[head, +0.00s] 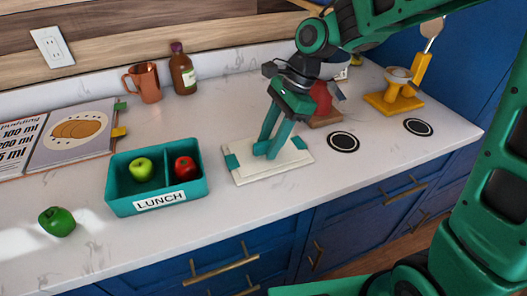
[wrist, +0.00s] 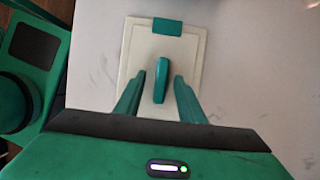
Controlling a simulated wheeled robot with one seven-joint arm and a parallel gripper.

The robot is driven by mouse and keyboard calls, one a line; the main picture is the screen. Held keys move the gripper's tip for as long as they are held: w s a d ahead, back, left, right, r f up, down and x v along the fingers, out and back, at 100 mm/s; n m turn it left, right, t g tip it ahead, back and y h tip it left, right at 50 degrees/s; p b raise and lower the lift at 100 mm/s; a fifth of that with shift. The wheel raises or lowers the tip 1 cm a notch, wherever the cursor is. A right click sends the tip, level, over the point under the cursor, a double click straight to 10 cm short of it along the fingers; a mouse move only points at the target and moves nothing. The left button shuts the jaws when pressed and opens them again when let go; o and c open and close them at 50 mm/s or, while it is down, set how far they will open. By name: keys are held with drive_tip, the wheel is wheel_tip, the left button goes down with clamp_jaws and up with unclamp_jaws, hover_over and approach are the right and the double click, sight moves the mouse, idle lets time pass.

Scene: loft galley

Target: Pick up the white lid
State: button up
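The white lid (head: 250,172) lies flat on the counter right of the lunch box. It is a rectangular plate with teal clips at its ends and an upright teal handle in its middle. In the wrist view the lid (wrist: 137,60) is below my gripper, with the handle (wrist: 161,80) between the fingers. My gripper (head: 268,150) points down over the lid. In the wrist view my gripper (wrist: 160,78) is open, with a gap on each side of the handle. The fingers partly hide the handle in the head view.
The open teal lunch box (head: 156,202) holds a green apple (head: 141,168) and a red apple (head: 185,168) in separate compartments. A green pepper (head: 57,221) lies to its left. A copper mug (head: 144,82) and a brown bottle (head: 183,72) stand behind. A yellow stand (head: 390,102) is at right.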

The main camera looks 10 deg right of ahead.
drive_tip(key=shift+f, duration=0.15)
clamp_jaws()
